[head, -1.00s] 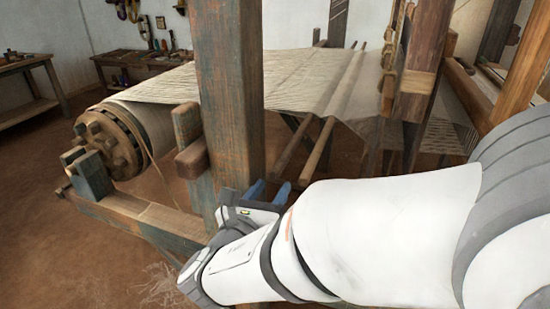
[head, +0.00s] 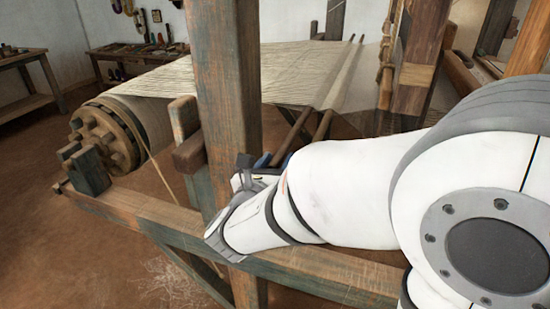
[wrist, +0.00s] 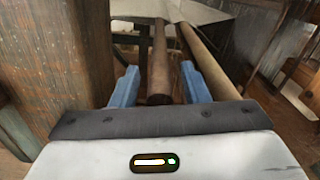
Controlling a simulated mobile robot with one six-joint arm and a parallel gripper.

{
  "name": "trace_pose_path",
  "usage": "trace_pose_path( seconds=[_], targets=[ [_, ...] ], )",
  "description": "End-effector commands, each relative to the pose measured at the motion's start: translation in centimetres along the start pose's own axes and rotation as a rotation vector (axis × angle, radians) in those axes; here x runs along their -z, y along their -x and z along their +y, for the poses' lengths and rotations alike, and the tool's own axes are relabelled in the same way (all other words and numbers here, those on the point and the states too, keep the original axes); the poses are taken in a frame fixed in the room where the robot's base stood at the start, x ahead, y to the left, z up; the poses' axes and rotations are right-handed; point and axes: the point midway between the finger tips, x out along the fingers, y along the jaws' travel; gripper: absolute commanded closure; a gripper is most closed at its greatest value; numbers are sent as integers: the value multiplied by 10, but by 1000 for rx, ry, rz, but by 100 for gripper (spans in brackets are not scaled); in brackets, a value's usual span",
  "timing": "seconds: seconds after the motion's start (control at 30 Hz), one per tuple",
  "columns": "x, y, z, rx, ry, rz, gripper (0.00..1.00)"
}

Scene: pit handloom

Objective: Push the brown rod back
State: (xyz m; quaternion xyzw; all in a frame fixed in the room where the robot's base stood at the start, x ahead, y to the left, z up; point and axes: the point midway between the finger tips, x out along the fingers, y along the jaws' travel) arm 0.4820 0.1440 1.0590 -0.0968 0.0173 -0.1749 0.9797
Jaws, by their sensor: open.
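The dark brown rod (wrist: 159,62) runs away from me in the wrist view, its near end between the two blue fingers of my gripper (wrist: 160,85). The fingers stand open, with a gap on each side of the rod. I cannot tell whether the rod's end touches the palm. In the head view, my gripper (head: 262,161) is beside the loom's thick upright post, mostly hidden by my arm. The brown rod (head: 291,138) shows beyond it under the warp sheet, its near end hidden.
A lighter rod (wrist: 208,62) runs close to the right finger. The thick wooden post (head: 226,85) stands just left of my gripper, and a horizontal beam (head: 310,272) passes below. The pale warp sheet (head: 290,75) spreads above the rods.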

Motion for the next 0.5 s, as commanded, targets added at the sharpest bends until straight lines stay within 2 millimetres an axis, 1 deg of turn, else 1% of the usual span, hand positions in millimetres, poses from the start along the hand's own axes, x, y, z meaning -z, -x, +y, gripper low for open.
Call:
trace_pose_path(
  seconds=[0.07, 0.5],
  targets=[
    [0, 0, 0, 0, 0, 0, 59],
    [0, 1, 0, -1, -1, 0, 95]
  ],
)
